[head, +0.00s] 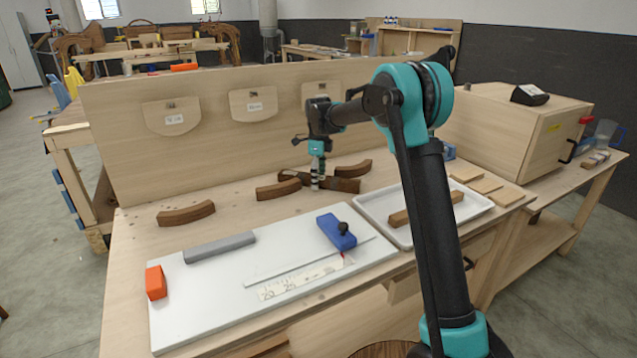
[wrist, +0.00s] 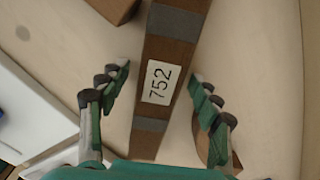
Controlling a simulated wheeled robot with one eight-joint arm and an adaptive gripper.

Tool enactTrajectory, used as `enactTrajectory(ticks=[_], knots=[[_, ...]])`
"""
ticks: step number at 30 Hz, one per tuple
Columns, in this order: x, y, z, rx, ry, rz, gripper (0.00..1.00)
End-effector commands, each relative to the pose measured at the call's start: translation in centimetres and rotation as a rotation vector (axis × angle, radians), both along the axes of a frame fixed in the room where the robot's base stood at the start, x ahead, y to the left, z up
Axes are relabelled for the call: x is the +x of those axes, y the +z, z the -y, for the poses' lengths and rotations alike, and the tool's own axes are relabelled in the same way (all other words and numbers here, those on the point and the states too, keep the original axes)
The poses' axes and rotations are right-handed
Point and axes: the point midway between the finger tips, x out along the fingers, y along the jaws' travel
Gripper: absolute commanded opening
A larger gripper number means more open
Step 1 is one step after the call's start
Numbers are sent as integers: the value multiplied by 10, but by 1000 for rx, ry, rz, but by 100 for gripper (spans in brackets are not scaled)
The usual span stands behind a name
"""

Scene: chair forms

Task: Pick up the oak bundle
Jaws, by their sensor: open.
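A brown wooden bundle with grey bands (head: 345,184) lies on the bench behind the white board. It also shows in the wrist view (wrist: 172,52), with a white label reading 752; no wood name can be read. My gripper (head: 317,186) points down over the bundle's left part. In the wrist view my gripper (wrist: 160,88) is open, with one finger on each side of the bundle around the label. A gap shows between each finger and the bundle, and nothing is held. I cannot tell the exact height of the fingertips.
Curved brown pieces lie at the left (head: 186,213), close left of the bundle (head: 278,189) and behind it (head: 353,169). A white board (head: 200,285) with a blue plane (head: 336,231) is in front. A white tray (head: 378,208) with a wooden block is right. An upright panel (head: 230,150) stands behind.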

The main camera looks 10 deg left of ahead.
Motion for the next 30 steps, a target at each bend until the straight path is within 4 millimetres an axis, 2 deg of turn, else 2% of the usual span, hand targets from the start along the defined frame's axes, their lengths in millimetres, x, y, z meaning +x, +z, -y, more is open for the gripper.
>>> enactTrajectory(ticks=[6, 21, 30], knots=[[0, -1, 0, 0, 0, 0, 63], [0, 0, 0, 0, 0, 0, 0], [0, 2, 0, 0, 0, 0, 0]])
